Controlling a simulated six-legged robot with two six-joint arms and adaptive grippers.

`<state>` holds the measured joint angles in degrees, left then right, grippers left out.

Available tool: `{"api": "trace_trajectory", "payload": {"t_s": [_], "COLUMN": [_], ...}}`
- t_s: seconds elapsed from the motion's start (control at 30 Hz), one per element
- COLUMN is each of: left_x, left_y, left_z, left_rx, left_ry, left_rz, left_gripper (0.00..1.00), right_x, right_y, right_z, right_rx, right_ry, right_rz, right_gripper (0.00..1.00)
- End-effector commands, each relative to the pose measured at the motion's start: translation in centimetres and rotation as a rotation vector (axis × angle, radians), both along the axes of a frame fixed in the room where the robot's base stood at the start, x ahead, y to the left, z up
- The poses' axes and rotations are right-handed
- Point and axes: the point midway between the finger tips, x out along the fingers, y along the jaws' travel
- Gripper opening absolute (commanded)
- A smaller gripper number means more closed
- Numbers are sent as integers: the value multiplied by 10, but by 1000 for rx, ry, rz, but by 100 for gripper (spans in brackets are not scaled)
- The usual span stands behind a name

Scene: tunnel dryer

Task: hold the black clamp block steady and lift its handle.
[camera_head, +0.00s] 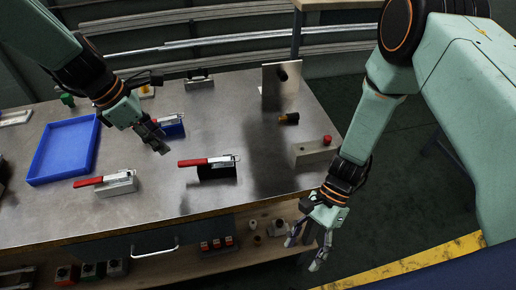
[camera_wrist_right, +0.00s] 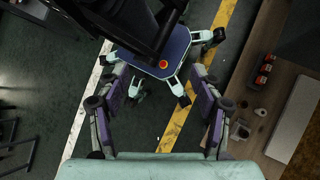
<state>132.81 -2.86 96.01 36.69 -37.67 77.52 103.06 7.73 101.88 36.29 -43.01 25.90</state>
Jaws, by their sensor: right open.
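The black clamp block (camera_head: 217,173) stands on the metal table near its front edge, with a red-tipped handle (camera_head: 193,162) lying roughly level across its top and pointing left. My left gripper (camera_head: 157,146) is above the table, to the left of and behind the black block, apart from it. Its fingers are seen close together, and I cannot tell whether they are open. My right gripper (camera_head: 303,252) is open and empty, beyond the table's front edge and to the right of the block. In the right wrist view its spread fingers (camera_wrist_right: 155,80) have nothing between them.
A pale clamp block (camera_head: 120,185) and a blue clamp block (camera_head: 174,130), both with red handles, flank the black one. A blue tray (camera_head: 38,164) lies left. A grey box with a red button (camera_head: 312,153) and an upright plate (camera_head: 272,92) stand right. A drawer handle (camera_head: 155,251) juts below.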

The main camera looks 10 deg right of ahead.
Motion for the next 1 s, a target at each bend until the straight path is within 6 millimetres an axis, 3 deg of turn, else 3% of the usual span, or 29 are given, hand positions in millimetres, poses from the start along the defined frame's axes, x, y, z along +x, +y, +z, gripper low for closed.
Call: {"api": "trace_trajectory", "payload": {"t_s": [0.23, 0.3, 0.5, 0.6, 0.77, 1.0], "left_x": [0, 0, 0, 0, 0, 0], "left_y": [0, 0, 0, 0, 0, 0], "left_z": [0, 0, 0, 0, 0, 0], "left_rx": [0, 0, 0, 0, 0, 0], "left_ry": [0, 0, 0, 0, 0, 0], "left_rz": [0, 0, 0, 0, 0, 0], "left_gripper": [38, 38, 38, 38, 38, 38], "right_x": [65, 94, 174, 203, 229, 234], "right_y": [36, 46, 70, 76, 80, 98], "right_z": [54, 72, 86, 94, 102, 96], "right_rx": [210, 286, 417, 463, 506, 513], "right_ry": [119, 123, -30, -94, -153, -164], "right_rz": [-218, -285, -446, -502, -552, -560], "right_gripper": [66, 66, 66, 66, 66, 66]}}
